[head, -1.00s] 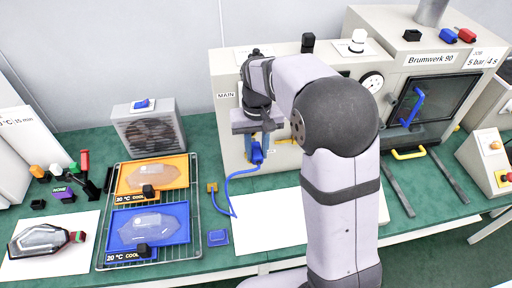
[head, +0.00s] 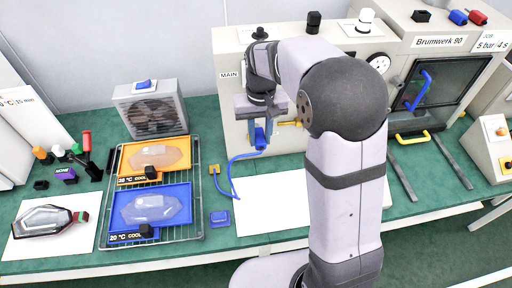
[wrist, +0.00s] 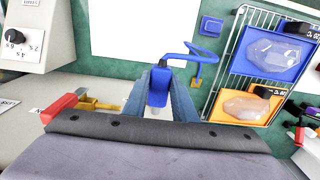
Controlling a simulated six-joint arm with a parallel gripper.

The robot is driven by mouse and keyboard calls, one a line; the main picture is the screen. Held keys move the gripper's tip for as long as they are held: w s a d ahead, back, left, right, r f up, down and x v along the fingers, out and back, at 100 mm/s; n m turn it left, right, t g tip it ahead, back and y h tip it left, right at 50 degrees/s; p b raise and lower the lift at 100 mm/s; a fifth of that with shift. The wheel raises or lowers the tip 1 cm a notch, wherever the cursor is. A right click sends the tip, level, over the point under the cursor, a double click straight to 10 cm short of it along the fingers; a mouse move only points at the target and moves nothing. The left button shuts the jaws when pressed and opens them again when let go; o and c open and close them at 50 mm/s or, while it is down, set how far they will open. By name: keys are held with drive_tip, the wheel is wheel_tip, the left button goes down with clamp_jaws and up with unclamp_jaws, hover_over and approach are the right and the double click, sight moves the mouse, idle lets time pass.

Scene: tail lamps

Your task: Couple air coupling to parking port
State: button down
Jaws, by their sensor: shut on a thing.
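My gripper (head: 258,130) is shut on the blue air coupling (head: 261,141), in front of the grey machine's left front. In the wrist view the coupling (wrist: 159,86) sits between the fingers, with a pale tip below it. Its blue hose (head: 234,172) loops down over the bench to a small brass fitting (head: 214,170). A brass fitting (head: 290,124) on the machine's front shows just right of the coupling; it also shows in the wrist view (wrist: 95,104) beside a red handle. I cannot tell which part is the parking port. The coupling looks apart from the brass fittings.
A small blue block (head: 219,217) lies on the green bench. A wire rack (head: 180,238) with an orange and a blue tray stands left. A white sheet (head: 262,205) covers the bench in front of the machine. A fan box (head: 153,111) stands behind the rack.

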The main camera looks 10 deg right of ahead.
wheel_tip(320, 180, down, 12)
drive_tip(key=b, duration=0.7)
drive_tip(key=shift+f, duration=0.25)
idle(0.9)
drive_tip(key=shift+p, duration=0.3)
idle(1.1)
drive_tip(key=shift+w, duration=0.15)
drive_tip(key=shift+w+p, duration=0.6)
drive_tip(key=shift+w, duration=0.75)
drive_tip(key=shift+w+p, duration=0.35)
drive_tip(key=shift+p, duration=0.2)
idle(1.0)
drive_tip(key=shift+w+p, duration=0.3)
drive_tip(key=shift+w, duration=0.45)
drive_tip(key=shift+w+r, duration=0.1)
idle(0.3)
